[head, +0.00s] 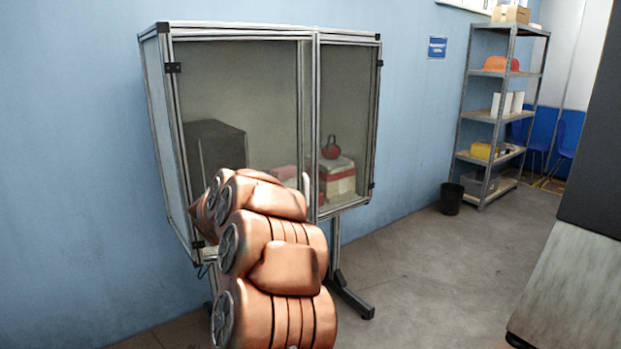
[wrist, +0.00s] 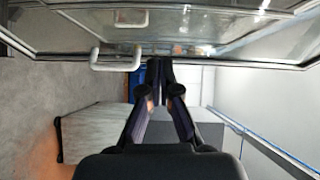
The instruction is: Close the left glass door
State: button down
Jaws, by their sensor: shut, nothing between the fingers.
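The left glass door (head: 240,100) is a large framed pane on the front of a metal-framed cabinet, hinged on its left side. It looks shut or nearly shut; I cannot tell whether a small gap remains at its right edge. Its white handle (head: 306,187) stands near the right edge, low down. In the head view my arm hides my gripper and the door's lower part. In the wrist view my gripper (wrist: 158,66) is shut and empty, its tips close to a door frame edge, just beside a white handle (wrist: 118,66). Contact cannot be told.
The right glass door (head: 345,110) looks shut. Behind the glass are a dark box (head: 215,147) and a red-and-white box (head: 338,178). A shelf rack (head: 490,115) and black bin (head: 451,198) stand right. Floor (head: 410,270) is clear there; a dark-topped unit (head: 575,270) stands near right.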

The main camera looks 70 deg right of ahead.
jog(key=s+d+f+m+g, duration=0.2)
jog(key=s+d+m+g, duration=0.25)
jog(key=s, duration=0.35)
jog(key=p, duration=0.2)
send_near(316, 166)
jog(key=s+d, duration=0.3)
jog(key=shift+w+d+f+n+p, duration=0.1)
jog(key=shift+w+d+n+p, duration=0.15)
jog(key=shift+w+d+p, duration=0.4)
jog(key=shift+w+d+f+n+p, duration=0.15)
jog(key=shift+w+d, duration=0.3)
jog(key=shift+d, duration=0.45)
jog(key=shift+r, duration=0.1)
